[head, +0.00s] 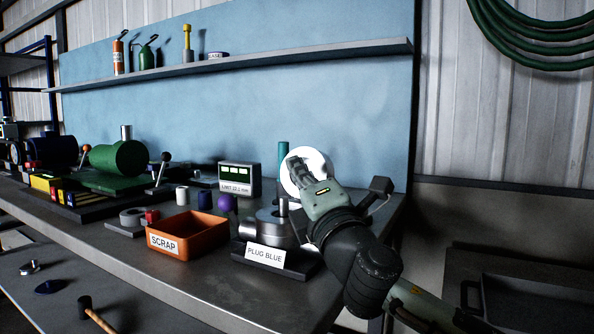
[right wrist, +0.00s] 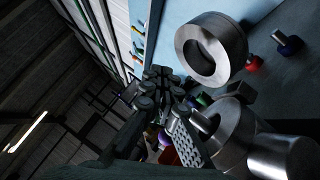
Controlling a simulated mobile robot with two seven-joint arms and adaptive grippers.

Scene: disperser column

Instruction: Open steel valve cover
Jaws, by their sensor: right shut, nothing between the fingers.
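My right gripper (head: 297,168) is shut and empty. In the head view it is in front of a bright round disc (head: 322,166), partly hiding it; I cannot tell whether they touch. A steel round body (head: 270,224) stands below, behind the PLUG BLUE sign (head: 265,256). In the right wrist view the shut fingers (right wrist: 165,88) point toward the bench, with a thick steel ring (right wrist: 226,50) beyond them and steel cylindrical parts (right wrist: 236,130) to the right. I cannot tell for certain which part is the valve cover. My left gripper is out of view.
An orange SCRAP bin (head: 190,240) stands left of the sign. A small display box (head: 239,178), a teal cylinder (head: 283,153) and purple and dark blue pieces are behind. A green machine (head: 118,158) is farther left. The bench front (head: 215,290) is clear.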

